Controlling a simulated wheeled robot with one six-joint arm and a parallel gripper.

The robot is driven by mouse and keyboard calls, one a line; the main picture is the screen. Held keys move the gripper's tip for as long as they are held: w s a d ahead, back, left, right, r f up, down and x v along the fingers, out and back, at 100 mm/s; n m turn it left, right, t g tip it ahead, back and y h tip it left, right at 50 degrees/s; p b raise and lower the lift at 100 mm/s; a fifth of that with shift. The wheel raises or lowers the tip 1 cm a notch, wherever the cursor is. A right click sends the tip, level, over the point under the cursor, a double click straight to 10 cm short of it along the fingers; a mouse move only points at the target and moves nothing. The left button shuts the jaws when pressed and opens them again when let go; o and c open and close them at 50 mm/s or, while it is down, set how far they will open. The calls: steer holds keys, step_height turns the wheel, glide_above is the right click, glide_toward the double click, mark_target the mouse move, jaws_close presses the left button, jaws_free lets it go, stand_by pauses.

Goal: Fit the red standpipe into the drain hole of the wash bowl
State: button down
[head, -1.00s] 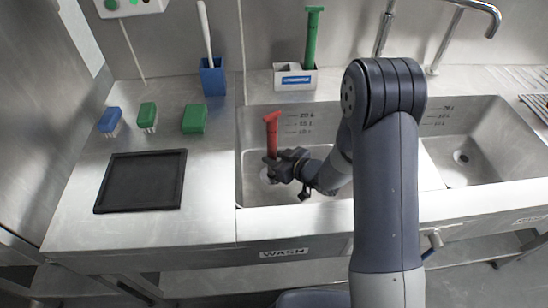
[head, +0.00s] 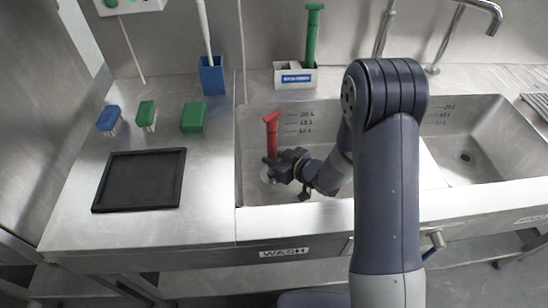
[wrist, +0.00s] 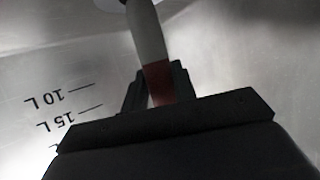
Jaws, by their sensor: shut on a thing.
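The red standpipe (head: 272,138) stands about upright inside the wash bowl (head: 225,225), near its left wall. My gripper (head: 272,168) is shut on the standpipe's lower part. In the wrist view the standpipe (wrist: 157,75) shows a red band between the dark fingers (wrist: 158,88) and a pale grey stretch beyond them. A pale round patch shows on the bowl floor beside the gripper in the head view. The gripper and pipe hide most of the drain hole, so I cannot tell whether the pipe's end is in it.
A green standpipe (head: 312,35) stands in a white holder (head: 296,77) behind the bowl. A blue holder (head: 212,76), several brushes and a black tray (head: 140,180) are on the left counter. A second bowl (head: 475,165) lies to the right.

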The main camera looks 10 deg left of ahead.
mark_target(276, 145)
steer(key=shift+f+b, duration=1.65)
steer(key=shift+f, duration=0.2)
steer(key=c, duration=1.1)
jaws_free()
steer(key=shift+o, duration=0.2)
steer(key=shift+r, duration=0.2)
step_height(276, 145, up, 10)
steer(key=shift+f+p, duration=0.1)
steer(key=shift+p, duration=1.05)
steer(key=shift+f, duration=0.15)
steer(key=shift+f+b, duration=0.65)
steer(key=shift+f, duration=3.8)
steer(key=shift+f, duration=0.2)
